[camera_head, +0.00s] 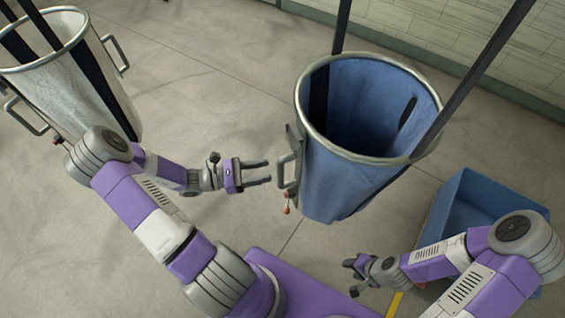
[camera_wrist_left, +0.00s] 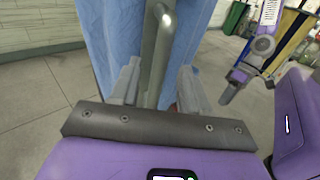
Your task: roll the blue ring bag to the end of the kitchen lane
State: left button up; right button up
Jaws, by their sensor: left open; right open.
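The blue ring bag (camera_head: 345,180) hangs by dark straps from its metal ring, right of centre in the head view. A metal handle (camera_head: 288,170) and a small red-tipped part (camera_head: 286,209) are on its left side. My left gripper (camera_head: 268,172) is open and close to this handle. In the left wrist view the handle bar (camera_wrist_left: 156,55) runs between the two open fingers (camera_wrist_left: 158,85), with the blue cloth (camera_wrist_left: 115,35) behind. I cannot tell if the fingers touch the bar. My right gripper (camera_head: 356,277) is open and empty, below the bag in the picture.
A white ring bag (camera_head: 75,85) with handles hangs at the upper left. A blue bin (camera_head: 455,195) stands at the right, near my right arm. A tiled wall (camera_head: 440,35) runs along the back. Grey floor (camera_head: 215,85) is clear between the two bags.

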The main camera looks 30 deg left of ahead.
aim_at(280, 169)
pick_arm(q)
jog(key=x, duration=0.6)
jog(key=shift+s+d, duration=0.1)
jog(key=shift+c, duration=0.4)
grip_shut()
